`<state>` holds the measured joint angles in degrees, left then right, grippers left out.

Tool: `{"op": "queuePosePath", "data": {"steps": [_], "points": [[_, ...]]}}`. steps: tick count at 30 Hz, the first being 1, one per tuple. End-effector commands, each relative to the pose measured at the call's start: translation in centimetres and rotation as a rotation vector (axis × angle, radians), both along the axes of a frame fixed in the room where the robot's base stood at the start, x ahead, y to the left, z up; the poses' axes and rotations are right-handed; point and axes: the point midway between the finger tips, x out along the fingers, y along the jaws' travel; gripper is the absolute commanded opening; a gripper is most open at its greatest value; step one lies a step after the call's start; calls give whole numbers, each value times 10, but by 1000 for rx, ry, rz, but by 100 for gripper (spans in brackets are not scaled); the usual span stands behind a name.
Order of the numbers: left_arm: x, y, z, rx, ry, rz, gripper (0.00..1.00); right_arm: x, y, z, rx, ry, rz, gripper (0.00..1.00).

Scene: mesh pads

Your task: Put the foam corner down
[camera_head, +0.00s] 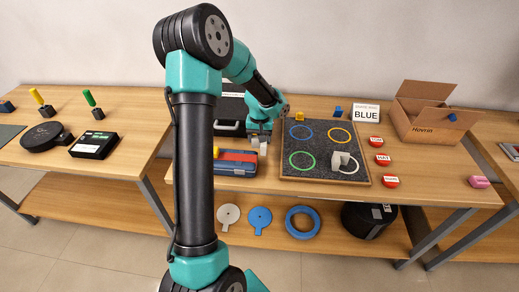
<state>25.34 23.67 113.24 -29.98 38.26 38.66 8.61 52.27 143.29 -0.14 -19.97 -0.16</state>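A pale L-shaped piece (342,160), which looks like the foam corner, sits at the lower right ring of the dark mesh pad (320,154). My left gripper (262,146) points down just left of the pad, over the far edge of a blue and red case. A small pale patch shows at its fingertips; I cannot tell whether it is a held piece or the fingers themselves. The gap between the fingers is too small to read. My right gripper is not in view.
The pad also bears blue (301,132), yellow (339,136) and green (302,160) rings. A blue and red case (234,168) lies left of it. Red labelled discs (383,160), a "BLUE" sign (366,113) and an open cardboard box (425,115) stand to the right.

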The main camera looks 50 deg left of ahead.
Motion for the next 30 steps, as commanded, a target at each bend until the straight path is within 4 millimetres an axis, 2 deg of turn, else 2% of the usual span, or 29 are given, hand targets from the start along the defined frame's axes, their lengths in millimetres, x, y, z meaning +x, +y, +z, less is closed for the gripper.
{"op": "queuePosePath", "data": {"steps": [3,14,24,30], "points": [[0,0,-12,0,0,0,37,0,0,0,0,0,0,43],[0,0,-16,1,-1,0,37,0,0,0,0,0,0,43],[0,0,-51,-1,-1,0,37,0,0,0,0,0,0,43],[0,0,-51,0,-1,0,37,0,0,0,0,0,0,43]]}}
